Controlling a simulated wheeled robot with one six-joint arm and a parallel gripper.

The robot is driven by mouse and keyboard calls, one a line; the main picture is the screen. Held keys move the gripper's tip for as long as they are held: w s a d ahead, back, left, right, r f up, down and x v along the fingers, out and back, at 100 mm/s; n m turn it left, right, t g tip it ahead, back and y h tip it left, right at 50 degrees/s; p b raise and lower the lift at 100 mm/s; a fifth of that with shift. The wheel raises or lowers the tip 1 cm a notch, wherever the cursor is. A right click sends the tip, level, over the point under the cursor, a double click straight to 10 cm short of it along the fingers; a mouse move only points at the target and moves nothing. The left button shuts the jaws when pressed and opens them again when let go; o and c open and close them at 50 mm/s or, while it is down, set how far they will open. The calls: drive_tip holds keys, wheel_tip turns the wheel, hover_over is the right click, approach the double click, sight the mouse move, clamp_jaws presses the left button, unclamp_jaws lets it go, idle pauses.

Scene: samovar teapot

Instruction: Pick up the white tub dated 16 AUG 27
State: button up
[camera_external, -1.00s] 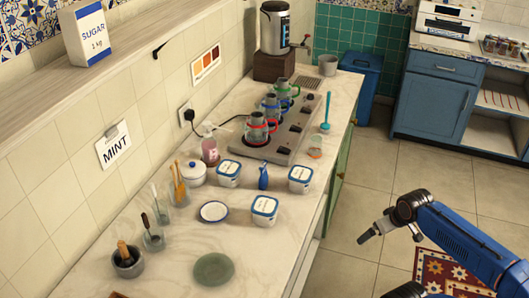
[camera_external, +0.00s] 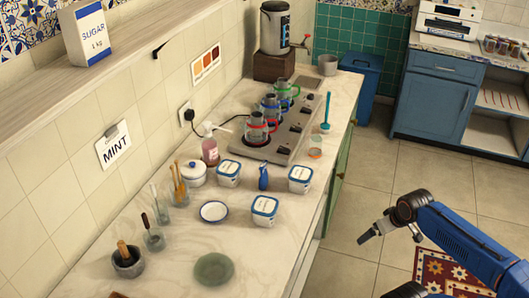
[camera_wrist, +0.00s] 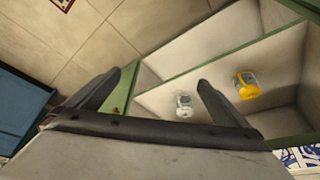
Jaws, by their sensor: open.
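Three white tubs with blue-rimmed lids stand on the marble counter in the external view: one at the back left (camera_external: 228,174), one at the right (camera_external: 300,179) and one nearer the front (camera_external: 264,211). The writing on their lids is too small to read, so I cannot tell which is dated 16 AUG 27. My gripper (camera_external: 370,236) is off the counter's right side, over the floor, apart from all the tubs. In the wrist view my gripper (camera_wrist: 158,92) has its fingers wide apart with nothing between them. No tub on the counter is identifiable there.
A small blue item (camera_external: 263,177) stands between the two back tubs. A white plate (camera_external: 214,211) and a green disc (camera_external: 213,269) lie nearby. A hotplate (camera_external: 268,146) carries glass pots behind. In the wrist view, a green-edged shelf (camera_wrist: 220,65) holds a yellow item (camera_wrist: 247,86) and a whitish item (camera_wrist: 184,105).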

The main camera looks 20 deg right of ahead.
drive_tip(key=shift+c, duration=0.3)
drive_tip(key=c, duration=0.3)
